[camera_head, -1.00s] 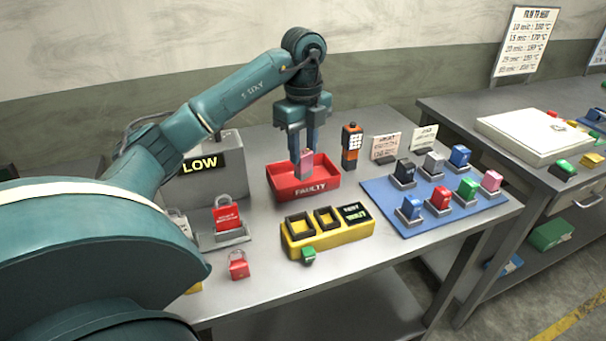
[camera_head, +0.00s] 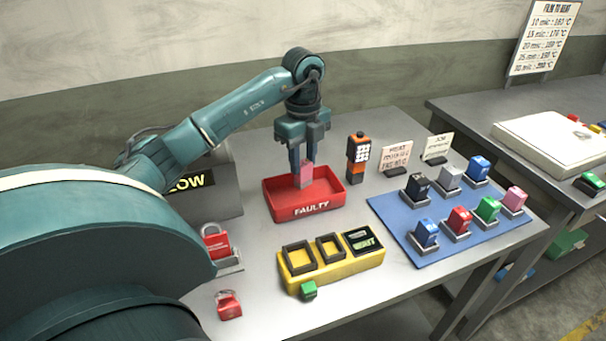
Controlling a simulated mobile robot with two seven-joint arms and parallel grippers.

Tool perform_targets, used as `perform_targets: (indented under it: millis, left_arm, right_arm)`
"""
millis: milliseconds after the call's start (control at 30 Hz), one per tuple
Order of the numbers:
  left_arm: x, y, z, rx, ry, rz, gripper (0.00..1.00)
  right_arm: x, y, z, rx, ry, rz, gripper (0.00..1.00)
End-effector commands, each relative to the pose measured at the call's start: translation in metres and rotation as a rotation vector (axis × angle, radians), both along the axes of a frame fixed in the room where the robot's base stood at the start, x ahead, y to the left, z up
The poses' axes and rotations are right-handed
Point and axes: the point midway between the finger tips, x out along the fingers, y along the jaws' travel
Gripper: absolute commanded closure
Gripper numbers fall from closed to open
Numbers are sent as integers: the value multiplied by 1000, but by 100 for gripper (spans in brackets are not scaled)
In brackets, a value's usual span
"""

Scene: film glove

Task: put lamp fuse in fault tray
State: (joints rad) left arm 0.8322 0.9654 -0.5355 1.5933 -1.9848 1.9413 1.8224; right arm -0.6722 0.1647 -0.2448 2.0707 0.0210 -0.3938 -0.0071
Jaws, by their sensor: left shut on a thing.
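The lamp fuse (camera_head: 306,174) is a small pink block. My left gripper (camera_head: 303,168) is shut on it, pointing down, and holds it upright over the inside of the red fault tray (camera_head: 312,208), which is marked FAULTY. The fuse's lower end shows within the tray's outline; I cannot tell whether it touches the tray floor. The tray looks otherwise empty. My right gripper is not in view.
A yellow block (camera_head: 335,271) with square sockets stands in front of the tray, a green cube (camera_head: 309,290) by it. An orange handheld device (camera_head: 357,158) stands right of the tray. A blue mat (camera_head: 400,232) holds several coloured fuses. A red padlock (camera_head: 229,304) lies front left.

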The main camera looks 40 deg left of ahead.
Motion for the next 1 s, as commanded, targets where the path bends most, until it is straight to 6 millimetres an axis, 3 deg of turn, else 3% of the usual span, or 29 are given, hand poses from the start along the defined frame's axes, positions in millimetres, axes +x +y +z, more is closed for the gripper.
perform_targets:
  millis: [333, 700, 733, 1000]
  left_arm:
    - [-1, 0, -38, -1, 2, 1, 91]
    - [0, 0, -44, 1, 0, 1, 91]
    - [0, 0, -44, 1, 0, 1, 66]
    - [0, 0, -43, 1, 0, 1, 46]
  right_arm:
    - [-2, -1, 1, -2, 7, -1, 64]
    - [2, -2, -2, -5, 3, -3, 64]
    - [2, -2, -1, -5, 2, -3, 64]
    - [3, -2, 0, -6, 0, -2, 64]
